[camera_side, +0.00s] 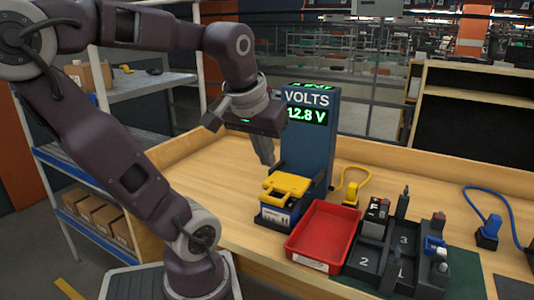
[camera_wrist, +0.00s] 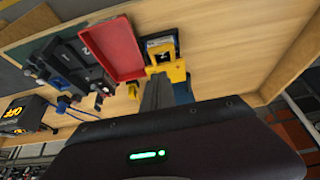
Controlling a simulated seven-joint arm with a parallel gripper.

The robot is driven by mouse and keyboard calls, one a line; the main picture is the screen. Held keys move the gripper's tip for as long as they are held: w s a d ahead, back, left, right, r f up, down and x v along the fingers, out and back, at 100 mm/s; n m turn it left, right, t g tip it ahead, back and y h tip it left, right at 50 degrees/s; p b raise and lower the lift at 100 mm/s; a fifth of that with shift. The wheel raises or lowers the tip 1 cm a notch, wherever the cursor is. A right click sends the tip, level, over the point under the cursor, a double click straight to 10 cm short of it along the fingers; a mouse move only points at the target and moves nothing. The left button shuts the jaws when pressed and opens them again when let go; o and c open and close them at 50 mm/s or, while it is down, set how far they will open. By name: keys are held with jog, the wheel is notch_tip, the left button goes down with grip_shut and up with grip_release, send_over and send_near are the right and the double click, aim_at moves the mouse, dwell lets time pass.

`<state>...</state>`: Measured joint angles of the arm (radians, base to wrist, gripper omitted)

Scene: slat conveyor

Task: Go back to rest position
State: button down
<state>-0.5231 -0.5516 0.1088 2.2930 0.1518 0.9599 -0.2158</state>
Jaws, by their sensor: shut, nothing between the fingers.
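My gripper (camera_side: 268,158) hangs above the workbench, left of the voltage display. Its fingers are shut and hold nothing. In the wrist view the closed fingers (camera_wrist: 155,92) point toward the yellow-topped unit. That unit (camera_side: 287,186) sits on the bench in front of the display, below and right of my fingertips, apart from them in the side view. It also shows in the wrist view (camera_wrist: 176,71), partly hidden by my fingers. The dark blue voltage display (camera_side: 318,155) stands upright and reads 12.8 V.
A red tray (camera_side: 305,250) looks empty beside the yellow-topped unit. A black numbered holder (camera_side: 368,262) with several parts stands to its right. A yellow plug (camera_side: 351,192) and a blue plug (camera_side: 488,230) lie on the bench (camera_side: 400,180) with cables. Shelves (camera_side: 150,85) stand at the left.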

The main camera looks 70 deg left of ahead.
jog(key=s+d+f+m+t+h, duration=0.1)
jog(key=d+m, duration=0.3)
jog(key=d, duration=0.3)
jog(key=d+f+m+t+h, duration=0.1)
jog(key=d+f+m+h, duration=0.1)
jog(key=d+m, duration=0.3)
jog(key=d, duration=0.2)
jog(key=shift+s+d+h, duration=0.3)
jog(key=shift+s+d, duration=0.05)
jog(key=shift+s, duration=0.05)
jog(key=shift+r, duration=0.1)
dwell(1.8)
